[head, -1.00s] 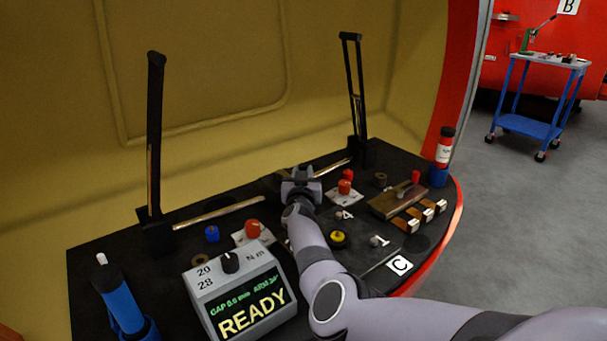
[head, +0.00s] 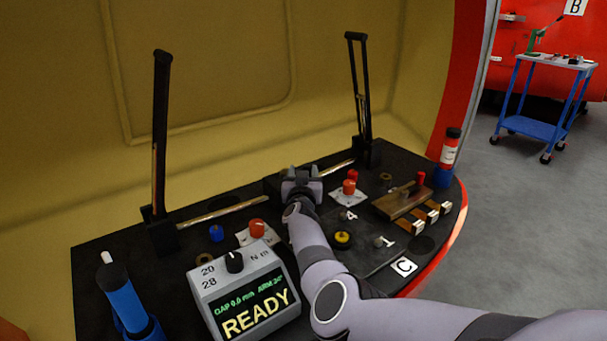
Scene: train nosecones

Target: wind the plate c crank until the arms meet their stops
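My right gripper (head: 302,176) is at that housing, seen from behind. It hides the crank, and I cannot see whether its fingers are closed on anything. The grey display box (head: 247,290) reads READY, with GAP 0.0 mm and what looks like ARM 24°. My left gripper is not in view.
A blue tool (head: 124,300) stands front left. A blue trolley (head: 545,115) is on the floor behind right.

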